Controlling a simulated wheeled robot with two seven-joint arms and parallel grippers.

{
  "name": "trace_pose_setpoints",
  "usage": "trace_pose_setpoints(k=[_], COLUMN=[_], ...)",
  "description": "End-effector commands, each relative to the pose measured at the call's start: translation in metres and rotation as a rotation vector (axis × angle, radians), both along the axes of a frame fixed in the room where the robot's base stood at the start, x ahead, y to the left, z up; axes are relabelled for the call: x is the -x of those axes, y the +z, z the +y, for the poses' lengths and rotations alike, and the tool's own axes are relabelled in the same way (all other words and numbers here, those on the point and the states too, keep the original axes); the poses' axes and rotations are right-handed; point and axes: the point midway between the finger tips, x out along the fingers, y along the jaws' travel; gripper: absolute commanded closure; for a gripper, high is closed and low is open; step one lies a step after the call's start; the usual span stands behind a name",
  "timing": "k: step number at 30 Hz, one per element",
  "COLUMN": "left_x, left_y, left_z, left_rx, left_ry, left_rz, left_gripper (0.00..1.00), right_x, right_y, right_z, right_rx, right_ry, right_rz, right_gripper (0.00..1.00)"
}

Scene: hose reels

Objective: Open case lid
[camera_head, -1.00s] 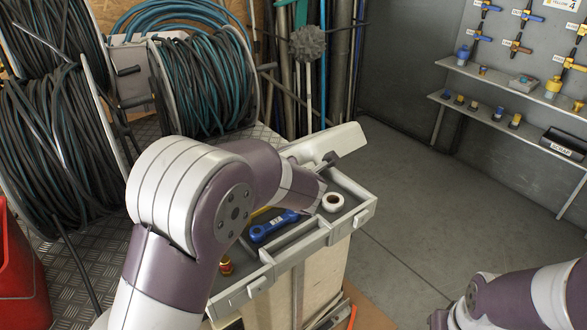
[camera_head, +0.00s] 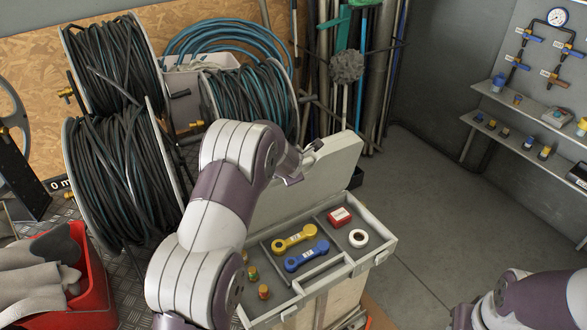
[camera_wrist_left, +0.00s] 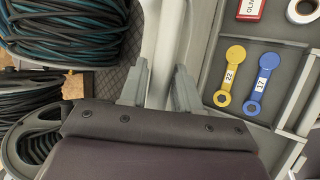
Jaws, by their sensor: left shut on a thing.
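The grey case (camera_head: 374,248) is open, with its tray of parts showing. Its pale lid (camera_head: 325,185) stands raised at the back edge, inner face towards me. My left gripper (camera_head: 297,170) is at the lid's upper left edge, partly hidden by my wrist. In the left wrist view its two fingers (camera_wrist_left: 159,88) are on either side of the lid's pale edge (camera_wrist_left: 162,40), shut on it. Of my right arm only links show at the lower right; its jaws are out of view.
The case holds a yellow wrench (camera_head: 294,238), a blue wrench (camera_head: 306,256), a red box (camera_head: 339,217) and a white tape roll (camera_head: 358,238). Hose reels (camera_head: 125,180) stand at left, a red crate (camera_head: 95,275) at lower left. Floor to the right (camera_head: 450,210) is clear.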

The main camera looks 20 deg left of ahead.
Motion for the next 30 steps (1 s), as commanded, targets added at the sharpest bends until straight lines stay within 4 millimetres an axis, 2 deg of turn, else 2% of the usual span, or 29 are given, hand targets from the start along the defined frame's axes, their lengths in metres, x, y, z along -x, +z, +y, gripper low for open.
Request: trace_pose_setpoints(k=[17, 18, 19, 30], left_x=[0.0007, 0.0009, 0.0010, 0.0036], left_y=[-0.0075, -0.0077, -0.0079, -0.0090], left_z=[0.0049, 0.0048, 0.0048, 0.0036], left_rx=[0.000, 0.000, 0.000, 0.002], left_ry=[0.002, 0.002, 0.002, 0.002], left_rz=[0.016, 0.016, 0.016, 0.021], left_gripper=[1.00, 0.65, 0.55, 0.53], right_x=[0.0000, 0.0000, 0.0000, 0.0000], right_y=[0.0044, 0.0044, 0.0044, 0.0039], right_z=[0.0000, 0.0000, 0.0000, 0.0000], right_rx=[0.000, 0.000, 0.000, 0.000], right_ry=[0.000, 0.000, 0.000, 0.000], right_rz=[0.000, 0.000, 0.000, 0.000], right_gripper=[0.57, 0.57, 0.57, 0.57])
